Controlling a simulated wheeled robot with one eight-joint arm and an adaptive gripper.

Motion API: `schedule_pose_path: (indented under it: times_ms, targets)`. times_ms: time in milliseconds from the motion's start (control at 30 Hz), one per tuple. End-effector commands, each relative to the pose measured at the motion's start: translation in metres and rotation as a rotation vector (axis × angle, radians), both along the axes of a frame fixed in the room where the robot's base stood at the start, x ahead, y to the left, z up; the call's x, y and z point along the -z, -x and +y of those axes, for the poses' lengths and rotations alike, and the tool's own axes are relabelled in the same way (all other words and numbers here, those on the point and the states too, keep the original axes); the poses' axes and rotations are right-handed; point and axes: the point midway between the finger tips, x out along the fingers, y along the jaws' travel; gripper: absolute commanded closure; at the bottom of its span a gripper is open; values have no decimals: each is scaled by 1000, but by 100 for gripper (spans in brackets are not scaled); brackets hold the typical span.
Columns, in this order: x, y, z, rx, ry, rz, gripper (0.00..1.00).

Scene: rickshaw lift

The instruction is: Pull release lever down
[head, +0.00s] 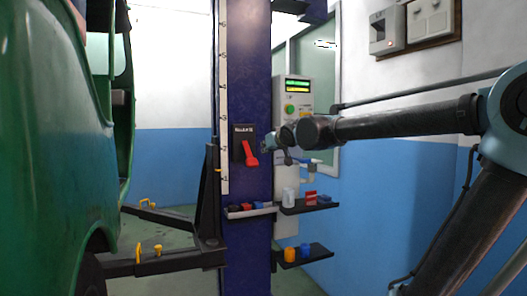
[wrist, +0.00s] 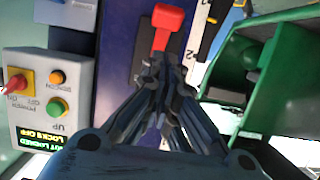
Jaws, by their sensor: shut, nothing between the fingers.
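The red release lever (head: 250,153) sits on a black labelled plate on the dark blue lift column (head: 247,80). Its wide handle end points downward, slightly right, in the head view. In the wrist view, which is turned over, the lever (wrist: 168,20) is at the top centre. My gripper (head: 267,147) is just right of the lever in the head view. In the wrist view my gripper (wrist: 163,65) has its fingers together, with nothing between them, overlapping the lever's narrow shaft. I cannot tell whether they touch it.
A control box (head: 291,110) with buttons and a lit display is right of the column. Small shelves (head: 310,207) with cans are below. A green vehicle (head: 50,150) and black lift arms (head: 165,263) are on the left.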

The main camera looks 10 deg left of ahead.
Motion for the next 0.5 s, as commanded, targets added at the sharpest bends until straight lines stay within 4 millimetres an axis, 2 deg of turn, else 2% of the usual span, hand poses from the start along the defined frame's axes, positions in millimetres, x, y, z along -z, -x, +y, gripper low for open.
schedule_pose_path:
  times_ms: [200,500]
  targets:
    - [-2,13,-9,0,-1,1,100]
    - [-2,16,-12,2,0,0,100]
